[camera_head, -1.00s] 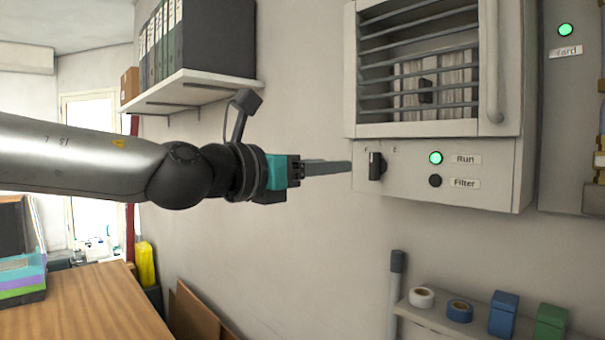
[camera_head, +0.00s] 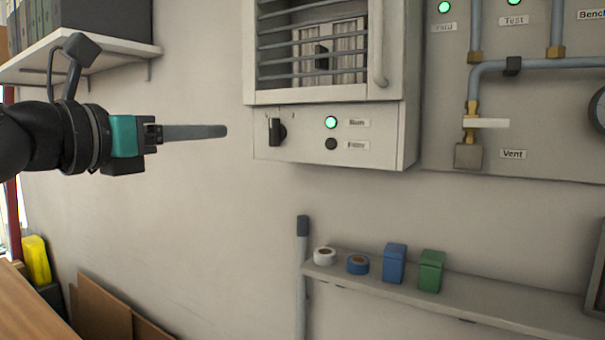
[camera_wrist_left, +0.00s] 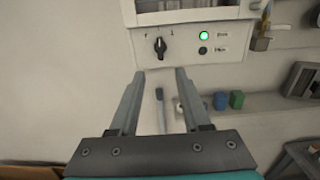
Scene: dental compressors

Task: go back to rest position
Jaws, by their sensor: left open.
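My left gripper (camera_head: 222,131) reaches in from the left in the head view, apart from the wall box (camera_head: 335,146) and to the left of it. In the left wrist view its two fingers (camera_wrist_left: 160,74) stand apart with nothing between them. The box has a black knob (camera_head: 277,132), a lit green Run light (camera_head: 331,122) and a dark Filter light (camera_head: 331,144). The knob also shows in the left wrist view (camera_wrist_left: 160,47), beyond the fingertips. My right gripper is not in view.
A low shelf (camera_head: 450,302) holds tape rolls, a blue box (camera_head: 395,263) and a green box (camera_head: 431,271). A pipe panel with a vent valve (camera_head: 486,123) is at right. A binder shelf (camera_head: 85,55) is upper left. A wooden top (camera_head: 30,310) is lower left.

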